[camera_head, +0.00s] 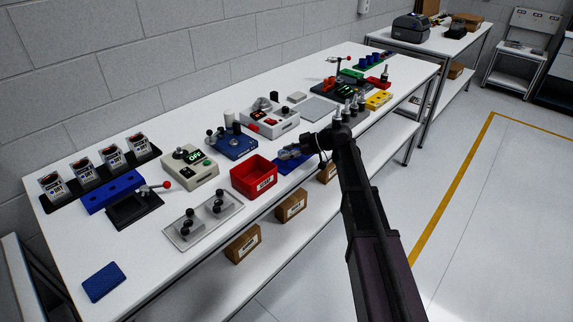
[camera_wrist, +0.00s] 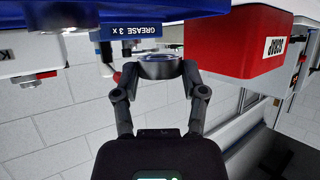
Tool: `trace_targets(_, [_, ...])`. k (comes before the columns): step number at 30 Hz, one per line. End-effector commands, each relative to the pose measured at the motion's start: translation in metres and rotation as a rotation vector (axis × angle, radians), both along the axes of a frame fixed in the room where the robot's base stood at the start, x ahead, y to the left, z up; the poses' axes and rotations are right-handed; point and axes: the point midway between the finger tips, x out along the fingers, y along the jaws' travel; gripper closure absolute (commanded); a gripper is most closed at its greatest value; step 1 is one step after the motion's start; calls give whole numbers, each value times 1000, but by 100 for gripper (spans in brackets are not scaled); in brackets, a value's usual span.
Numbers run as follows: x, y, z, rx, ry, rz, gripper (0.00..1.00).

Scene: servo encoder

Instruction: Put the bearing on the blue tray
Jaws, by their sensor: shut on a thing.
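My gripper (camera_wrist: 160,72) is shut on a silver ring-shaped bearing (camera_wrist: 160,66), held between the two fingertips in the wrist view. In the head view my gripper (camera_head: 294,152) is low over the front of the bench, right of the red bin. A flat blue tray (camera_head: 287,167) shows there, partly hidden by my gripper. I cannot tell whether the bearing touches it. Another flat blue piece (camera_head: 104,282) lies alone at the bench's near left corner.
The red scrap bin (camera_head: 254,178) stands close left of my gripper; it also shows in the wrist view (camera_wrist: 235,45). A blue fixture with levers (camera_head: 232,143) stands behind. A grey plate with black knobs (camera_head: 203,219) lies farther left. The white bench (camera_head: 150,255) is clear near its front left.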

Motion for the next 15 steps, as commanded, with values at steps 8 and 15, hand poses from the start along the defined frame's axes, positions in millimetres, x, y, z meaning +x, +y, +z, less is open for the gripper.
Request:
trace_targets(8, [0,0,0,0,0,0,100])
trace_targets(15, [0,1,-11,0,0,1,100])
